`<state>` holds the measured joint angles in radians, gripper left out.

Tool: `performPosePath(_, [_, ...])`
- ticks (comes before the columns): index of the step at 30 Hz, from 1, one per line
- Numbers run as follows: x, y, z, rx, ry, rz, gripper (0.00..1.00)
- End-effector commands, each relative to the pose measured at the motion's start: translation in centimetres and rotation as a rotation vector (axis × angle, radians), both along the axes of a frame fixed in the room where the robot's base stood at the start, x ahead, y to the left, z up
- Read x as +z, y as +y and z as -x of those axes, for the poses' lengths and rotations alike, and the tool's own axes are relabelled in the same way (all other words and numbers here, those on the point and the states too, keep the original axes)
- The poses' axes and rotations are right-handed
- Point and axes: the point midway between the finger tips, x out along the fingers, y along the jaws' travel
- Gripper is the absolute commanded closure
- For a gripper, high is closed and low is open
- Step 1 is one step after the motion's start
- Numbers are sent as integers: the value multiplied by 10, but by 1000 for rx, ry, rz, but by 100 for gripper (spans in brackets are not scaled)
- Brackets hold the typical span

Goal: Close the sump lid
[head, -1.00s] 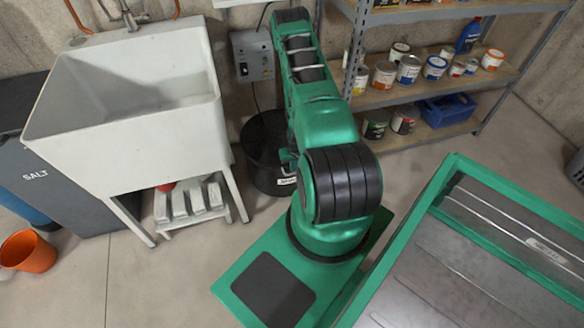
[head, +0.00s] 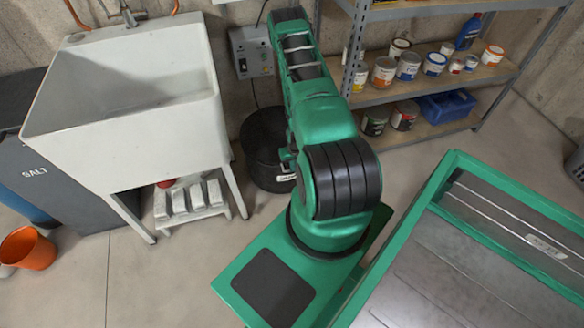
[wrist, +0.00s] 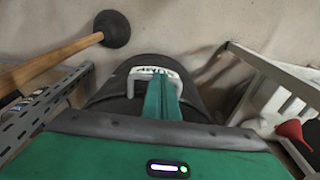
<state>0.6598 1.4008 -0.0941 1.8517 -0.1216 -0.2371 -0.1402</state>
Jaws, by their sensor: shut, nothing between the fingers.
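The black round sump (head: 262,150) stands on the floor between the sink and the shelf, with a white label on its near side. My arm hides its right part, and I cannot tell from the head view how its lid stands. In the wrist view the dark round sump top (wrist: 112,95) lies below my gripper (wrist: 160,85), with a pale handle and a label reading "SUMP" at its far edge. My gripper's green fingers are shut with nothing between them. They overlap the handle in the picture; I cannot tell whether they touch it.
The white sink (head: 125,110) stands left of the sump, with a low slatted stand (head: 190,205) under it. The metal shelf (head: 440,85) with paint cans is on the right. A plunger (wrist: 112,28) shows in the wrist view. Open floor lies front left.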

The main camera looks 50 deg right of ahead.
Motion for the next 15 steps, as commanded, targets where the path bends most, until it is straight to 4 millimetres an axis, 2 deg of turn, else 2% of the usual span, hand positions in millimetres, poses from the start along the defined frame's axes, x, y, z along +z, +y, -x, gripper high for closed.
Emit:
performPosePath(3, [25, -1, -2, 1, -7, 6, 100])
performPosePath(15, [98, 6, 9, 0, -8, 7, 100])
